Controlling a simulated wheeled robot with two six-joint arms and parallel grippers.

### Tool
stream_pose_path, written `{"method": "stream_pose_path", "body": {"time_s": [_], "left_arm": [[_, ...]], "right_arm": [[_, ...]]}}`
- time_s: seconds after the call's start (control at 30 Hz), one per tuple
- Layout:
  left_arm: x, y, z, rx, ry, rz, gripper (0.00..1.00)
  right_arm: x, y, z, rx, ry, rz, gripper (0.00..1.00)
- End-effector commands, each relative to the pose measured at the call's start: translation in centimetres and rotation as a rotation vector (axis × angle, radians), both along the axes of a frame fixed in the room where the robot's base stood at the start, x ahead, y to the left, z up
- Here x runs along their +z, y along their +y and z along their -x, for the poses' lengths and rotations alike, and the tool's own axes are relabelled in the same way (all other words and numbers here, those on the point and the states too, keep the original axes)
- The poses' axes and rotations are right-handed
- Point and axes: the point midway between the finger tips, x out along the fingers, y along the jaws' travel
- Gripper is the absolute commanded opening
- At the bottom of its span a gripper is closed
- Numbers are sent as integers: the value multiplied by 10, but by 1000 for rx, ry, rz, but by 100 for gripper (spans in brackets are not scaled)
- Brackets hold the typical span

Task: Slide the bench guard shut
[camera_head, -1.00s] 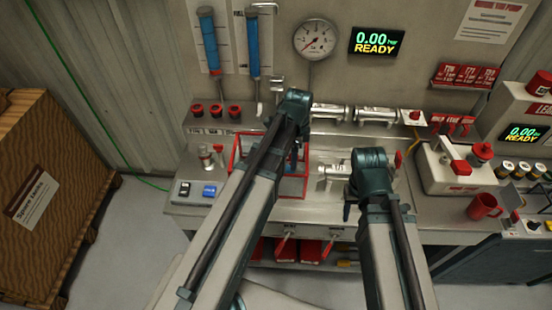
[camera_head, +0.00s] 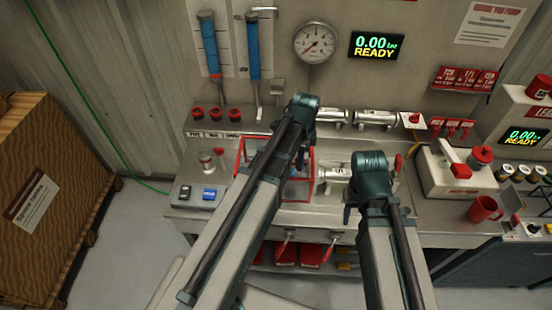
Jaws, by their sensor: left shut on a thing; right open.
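The bench guard (camera_head: 241,158) is a clear box with a red frame on the bench, left of centre. My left arm crosses in front of it and hides its middle. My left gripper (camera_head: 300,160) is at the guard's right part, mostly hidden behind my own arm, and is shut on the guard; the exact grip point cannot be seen. A silver fitting (camera_head: 332,174) lies at the guard's right side, and the frame's right edge overlaps its left end in the view. My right gripper (camera_head: 349,211) is open and empty, right of the guard, partly hidden by its wrist.
A clear glass (camera_head: 206,160) and a small black and blue unit (camera_head: 209,193) stand left of the guard. Silver cylinders (camera_head: 376,118) lie on the shelf behind. A white pump (camera_head: 452,171) and a red mug (camera_head: 484,209) stand at right.

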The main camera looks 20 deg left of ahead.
Motion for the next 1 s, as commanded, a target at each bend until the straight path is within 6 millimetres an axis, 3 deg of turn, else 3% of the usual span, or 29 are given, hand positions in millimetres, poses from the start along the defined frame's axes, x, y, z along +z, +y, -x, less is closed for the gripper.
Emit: {"method": "stream_pose_path", "body": {"time_s": [0.23,0.67,1.0], "left_arm": [[0,-15,-5,-2,0,1,11],[0,-18,-6,-1,0,1,11],[0,-38,-12,-2,0,1,11]], "right_arm": [[0,0,0,0,0,0,50],[0,0,0,0,0,0,50],[0,0,0,0,0,0,50]]}}
